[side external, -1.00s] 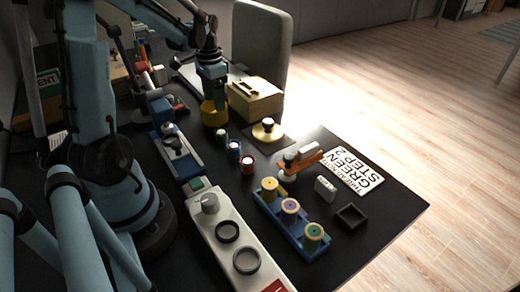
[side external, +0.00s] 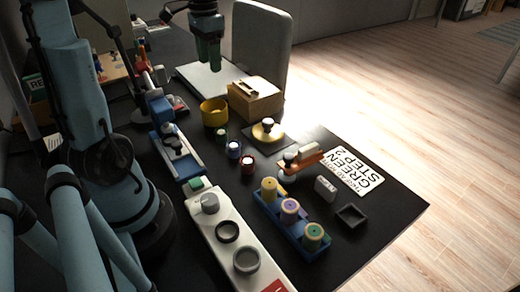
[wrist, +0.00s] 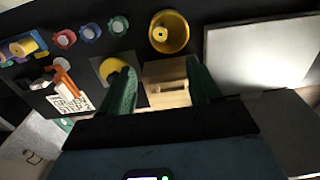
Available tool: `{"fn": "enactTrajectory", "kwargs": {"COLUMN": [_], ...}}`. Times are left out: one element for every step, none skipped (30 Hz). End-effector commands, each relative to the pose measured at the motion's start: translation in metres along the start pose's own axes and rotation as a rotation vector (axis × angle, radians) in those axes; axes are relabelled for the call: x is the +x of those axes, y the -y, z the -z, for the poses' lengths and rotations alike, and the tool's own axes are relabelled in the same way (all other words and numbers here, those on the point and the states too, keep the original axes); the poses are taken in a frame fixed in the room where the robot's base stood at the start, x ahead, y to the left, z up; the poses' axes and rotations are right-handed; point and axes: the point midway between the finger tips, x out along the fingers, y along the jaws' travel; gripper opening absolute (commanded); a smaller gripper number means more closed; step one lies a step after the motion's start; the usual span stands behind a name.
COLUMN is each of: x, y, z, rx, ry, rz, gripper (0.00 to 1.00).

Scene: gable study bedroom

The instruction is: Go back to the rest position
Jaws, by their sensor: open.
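My gripper (side external: 207,62) is raised above the back of the black table (side external: 375,245), in front of the grey chair. Its two green fingers also show in the wrist view (wrist: 162,88), spread apart with nothing held between them. Below it, clear of the fingers, are a yellow cup (side external: 214,113) and a wooden box (side external: 255,98). In the wrist view the yellow cup (wrist: 169,33) appears to hold a small yellow piece. The wooden box (wrist: 166,84) shows between the fingers but lies beyond them.
A blue rack with several spools (side external: 290,207), a white station with rings (side external: 228,235), small coloured cups (side external: 234,150) and a text card (side external: 350,172) occupy the table. A grey chair (side external: 262,45) stands behind it. A pale flat panel (side external: 205,78) lies near the back.

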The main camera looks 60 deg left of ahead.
Motion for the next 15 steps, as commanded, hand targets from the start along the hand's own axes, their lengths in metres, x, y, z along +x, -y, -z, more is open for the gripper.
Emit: {"fn": "enactTrajectory", "kwargs": {"x": [0.000,0.000,0.000,0.000,0.000,0.000,0.000,-0.001,-0.001,-0.001,-0.001,-0.001,-0.001,-0.001,0.000], "y": [0.000,0.000,0.000,0.000,0.000,-0.002,-0.004,-0.007,-0.013,-0.019,-0.026,-0.038,-0.048,-0.058,-0.073], "z": [0.000,0.000,0.000,0.000,0.000,0.000,0.001,0.002,0.003,0.004,0.006,0.008,0.009,0.010,0.011], "rx": [0.000,0.000,0.000,0.000,0.000,0.001,0.002,0.002,0.005,0.006,0.007,0.010,0.011,0.012,0.014], "ry": [0.000,0.000,0.000,0.000,0.000,-0.002,-0.005,-0.010,-0.020,-0.031,-0.045,-0.068,-0.087,-0.109,-0.142], "rz": [0.000,0.000,0.000,0.000,0.000,0.002,0.004,0.007,0.014,0.022,0.030,0.043,0.052,0.062,0.074], "gripper": [0.62,0.62,0.62,0.62,0.62,0.62,0.62,0.62,0.62,0.62,0.62,0.62,0.62,0.62,0.62]}}
